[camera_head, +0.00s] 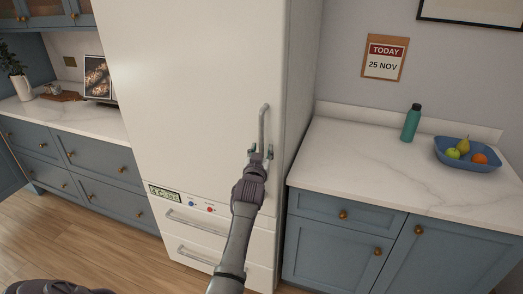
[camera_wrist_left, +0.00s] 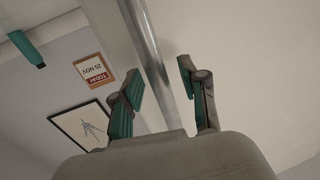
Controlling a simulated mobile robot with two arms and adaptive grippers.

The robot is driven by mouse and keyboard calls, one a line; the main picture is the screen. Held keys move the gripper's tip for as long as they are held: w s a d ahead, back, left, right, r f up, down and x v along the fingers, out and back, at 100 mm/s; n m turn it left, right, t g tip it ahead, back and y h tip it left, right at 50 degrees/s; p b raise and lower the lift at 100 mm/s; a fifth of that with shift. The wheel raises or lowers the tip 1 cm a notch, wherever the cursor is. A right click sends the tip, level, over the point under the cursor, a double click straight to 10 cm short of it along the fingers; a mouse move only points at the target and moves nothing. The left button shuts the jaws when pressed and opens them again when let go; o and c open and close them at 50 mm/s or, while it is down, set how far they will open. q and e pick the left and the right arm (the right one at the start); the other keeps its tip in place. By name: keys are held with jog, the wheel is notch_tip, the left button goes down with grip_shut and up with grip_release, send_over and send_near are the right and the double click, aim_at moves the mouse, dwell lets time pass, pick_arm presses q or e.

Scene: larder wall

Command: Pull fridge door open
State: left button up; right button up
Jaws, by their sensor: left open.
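The white fridge door (camera_head: 195,85) is shut in the head view. Its vertical metal handle (camera_head: 263,128) is near the door's right edge. My left gripper (camera_head: 255,153) is at the lower part of the handle. In the left wrist view the handle (camera_wrist_left: 150,55) runs between the two green-padded fingers of the left gripper (camera_wrist_left: 158,85). The fingers stand apart, with a gap on each side of the bar. My right gripper does not show in the head view.
Below the door are a small display panel (camera_head: 165,193) and drawers with handles (camera_head: 195,222). The right counter (camera_head: 350,160) holds a teal bottle (camera_head: 411,123) and a blue fruit bowl (camera_head: 484,161). The wooden floor (camera_head: 110,245) in front at left is clear.

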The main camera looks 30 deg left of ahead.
pick_arm(q)
grip_shut()
jog(key=shift+s, duration=0.1)
dwell(0.4)
